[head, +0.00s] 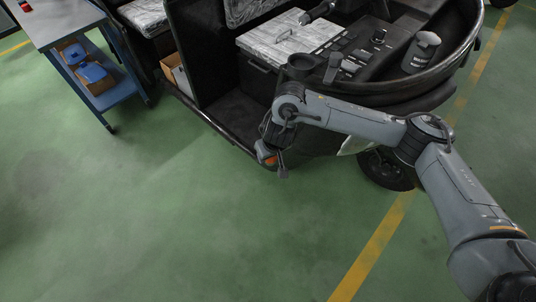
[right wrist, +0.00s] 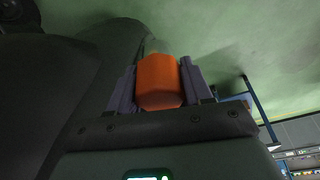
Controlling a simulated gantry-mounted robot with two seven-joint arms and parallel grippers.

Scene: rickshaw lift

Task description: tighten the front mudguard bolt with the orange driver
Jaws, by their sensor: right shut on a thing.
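My right gripper (head: 272,163) is at the lower edge of the black rickshaw body (head: 222,85) in the head view. In the right wrist view the gripper (right wrist: 158,84) is shut on the orange driver (right wrist: 160,82), with one finger on each side of its handle. Only a small orange part of the driver (head: 268,159) shows in the head view. The driver's tip is hidden or too unclear to place. A front wheel (head: 388,170) shows partly behind my right arm. The mudguard bolt cannot be made out. My left gripper is not in view.
A blue trolley (head: 118,92) with a cardboard box of blue items stands at the upper left. A dark curved surface (right wrist: 50,85) lies close beside the gripper in the right wrist view. Green floor (head: 150,220) is clear in front, crossed by a yellow line (head: 372,250).

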